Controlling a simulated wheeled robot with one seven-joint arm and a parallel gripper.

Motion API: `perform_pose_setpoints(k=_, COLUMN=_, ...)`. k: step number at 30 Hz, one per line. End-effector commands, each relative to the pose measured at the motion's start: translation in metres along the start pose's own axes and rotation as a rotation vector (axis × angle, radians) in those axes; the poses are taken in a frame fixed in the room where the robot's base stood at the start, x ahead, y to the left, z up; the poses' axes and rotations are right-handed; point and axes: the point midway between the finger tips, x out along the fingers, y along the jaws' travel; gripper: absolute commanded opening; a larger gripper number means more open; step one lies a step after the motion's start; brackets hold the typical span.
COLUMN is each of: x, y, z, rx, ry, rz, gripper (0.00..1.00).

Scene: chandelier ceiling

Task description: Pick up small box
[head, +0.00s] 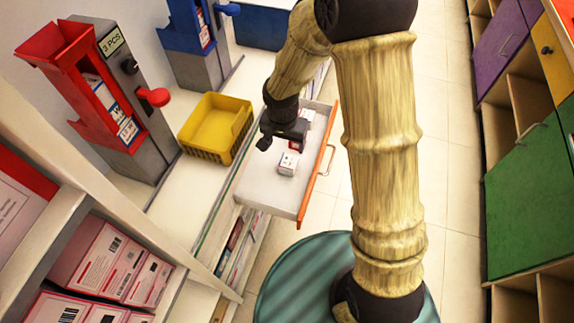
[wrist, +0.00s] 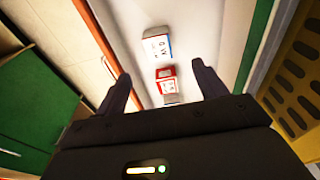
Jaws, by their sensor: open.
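A small white box (head: 288,163) with dark and red print lies in an open white drawer (head: 258,188); it also shows in the wrist view (wrist: 157,45). A small red and white box (head: 296,144) lies beside it, partly hidden by my gripper in the head view; in the wrist view it (wrist: 166,77) shows between the fingers. A third small box (head: 308,115) lies farther back in the drawer, mostly hidden by my gripper's body in the wrist view. My gripper (head: 281,143) is open and empty above the drawer; its two fingers (wrist: 160,72) point toward the boxes.
The drawer has an orange front (head: 310,190) with a handle. A yellow basket (head: 215,128) stands on the counter at left, near a red dispenser (head: 95,85) and a blue one (head: 195,40). Shelves with pink boxes (head: 110,262) are at lower left. Green cabinets (head: 530,200) stand at right, across open floor.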

Motion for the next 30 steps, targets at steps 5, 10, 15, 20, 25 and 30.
perform_pose_setpoints(k=5, x=0.035, y=0.001, z=0.000, rx=0.001, ry=-0.003, rz=0.003, gripper=0.71)
perform_pose_setpoints(k=10, x=0.062, y=0.000, z=0.001, rx=-0.003, ry=-0.002, rz=0.001, gripper=0.71)
perform_pose_setpoints(k=15, x=0.070, y=-0.002, z=0.001, rx=-0.005, ry=0.000, rz=-0.001, gripper=0.71)
perform_pose_setpoints(k=20, x=0.070, y=-0.003, z=0.002, rx=-0.006, ry=0.001, rz=-0.002, gripper=0.71)
perform_pose_setpoints(k=25, x=0.074, y=-0.002, z=0.001, rx=-0.007, ry=-0.001, rz=0.000, gripper=0.71)
perform_pose_setpoints(k=30, x=0.097, y=0.001, z=0.000, rx=-0.005, ry=-0.003, rz=0.001, gripper=0.71)
